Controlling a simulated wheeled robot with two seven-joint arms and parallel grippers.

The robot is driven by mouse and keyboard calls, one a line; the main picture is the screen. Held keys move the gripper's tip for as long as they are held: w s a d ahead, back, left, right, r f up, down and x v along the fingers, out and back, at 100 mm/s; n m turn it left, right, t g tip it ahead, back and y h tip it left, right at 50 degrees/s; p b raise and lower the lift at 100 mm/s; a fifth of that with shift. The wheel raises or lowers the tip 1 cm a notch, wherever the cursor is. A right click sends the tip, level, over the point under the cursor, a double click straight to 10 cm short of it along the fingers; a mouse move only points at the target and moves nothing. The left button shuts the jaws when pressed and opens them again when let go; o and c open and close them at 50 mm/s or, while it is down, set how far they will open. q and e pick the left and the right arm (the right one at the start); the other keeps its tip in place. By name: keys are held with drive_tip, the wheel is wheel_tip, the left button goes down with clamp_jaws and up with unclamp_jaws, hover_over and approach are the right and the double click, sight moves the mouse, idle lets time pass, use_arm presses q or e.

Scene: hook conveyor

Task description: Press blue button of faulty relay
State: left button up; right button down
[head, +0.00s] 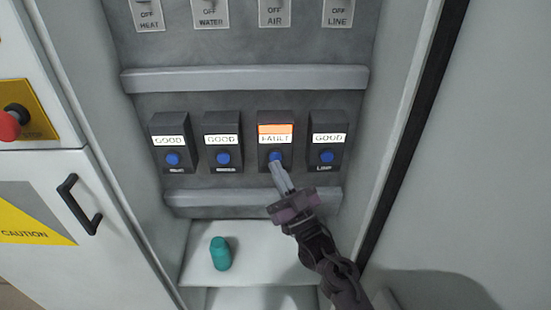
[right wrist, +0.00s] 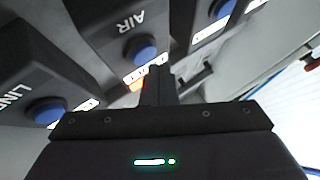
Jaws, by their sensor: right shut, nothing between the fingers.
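The faulty relay (head: 262,135) is the third of the row in the head view, with an orange strip and the word FAULT. Its blue button (head: 275,156) is partly covered by my right gripper (head: 277,164), whose shut, empty fingertips are at the button's lower edge. Whether they touch it I cannot tell. In the right wrist view the relay marked AIR (right wrist: 118,40) shows its blue button (right wrist: 140,50) just above the shut fingertips (right wrist: 157,70). My left gripper is not in view.
Relays reading GOOD stand left (head: 221,128) and right (head: 329,127) of it, each with a blue button. Grey rails run above (head: 245,79) and below the row. A red knob (head: 9,125) is far left.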

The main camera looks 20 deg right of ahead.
drive_tip(key=shift+w+d, duration=0.1)
drive_tip(key=shift+w, duration=0.15)
drive_tip(key=shift+w+d, duration=0.15)
drive_tip(key=shift+w, duration=0.2)
idle(0.6)
idle(0.4)
drive_tip(key=shift+s+a, duration=0.25)
drive_tip(key=shift+s, duration=0.55)
drive_tip(key=s+p, duration=0.1)
drive_tip(key=s, duration=0.1)
drive_tip(key=s+a+p, duration=0.1)
drive_tip(key=s, duration=0.1)
drive_tip(key=shift+s+a, duration=0.2)
drive_tip(key=shift+s, duration=0.2)
drive_tip(key=shift+f, duration=0.1)
